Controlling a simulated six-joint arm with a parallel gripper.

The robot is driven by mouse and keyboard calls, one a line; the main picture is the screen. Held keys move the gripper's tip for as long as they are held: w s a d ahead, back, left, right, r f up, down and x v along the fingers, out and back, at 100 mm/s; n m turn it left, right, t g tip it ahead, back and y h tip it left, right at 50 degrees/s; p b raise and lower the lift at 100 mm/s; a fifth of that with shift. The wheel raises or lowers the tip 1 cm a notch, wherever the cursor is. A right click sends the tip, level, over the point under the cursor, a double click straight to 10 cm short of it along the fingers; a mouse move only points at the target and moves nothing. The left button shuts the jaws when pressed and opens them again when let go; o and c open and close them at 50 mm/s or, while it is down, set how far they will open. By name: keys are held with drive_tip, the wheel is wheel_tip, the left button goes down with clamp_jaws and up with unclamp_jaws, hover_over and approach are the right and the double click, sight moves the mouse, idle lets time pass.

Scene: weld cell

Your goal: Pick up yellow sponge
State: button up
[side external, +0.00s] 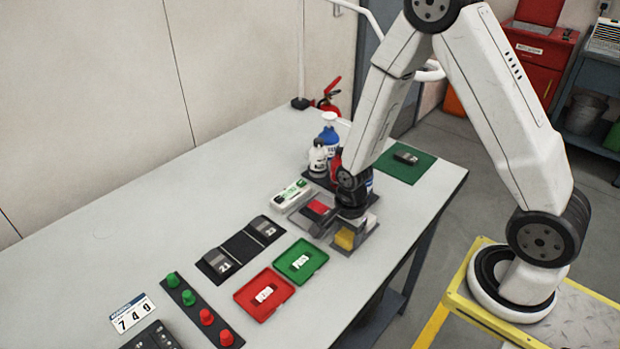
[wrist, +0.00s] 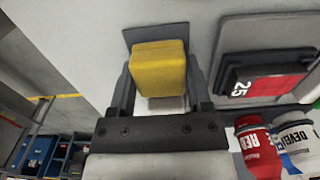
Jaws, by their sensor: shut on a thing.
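The yellow sponge (wrist: 158,68) is a small block with rounded edges. In the wrist view it sits between the two fingers of my gripper (wrist: 160,88), which is shut on it. In the side external view the sponge (side external: 345,239) shows low between the fingers of my gripper (side external: 352,232), close above the table near its front edge. A dark square pad (wrist: 156,37) shows just behind the sponge in the wrist view. I cannot tell whether the sponge still touches it.
A dark holder with a red block marked 25 (wrist: 268,84) is close beside. A red bottle (wrist: 257,148) and a white bottle (wrist: 298,143) stand nearby. Green (side external: 324,256) and red (side external: 241,296) trays lie toward the front. The table's left side (side external: 150,235) is clear.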

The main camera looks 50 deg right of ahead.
sight(347, 232)
drive_tip(key=shift+r, duration=4.9)
drive_tip(key=o, duration=0.5)
drive_tip(key=c, duration=0.4)
drive_tip(key=shift+w+n, duration=0.15)
drive_tip(key=shift+n, duration=0.15)
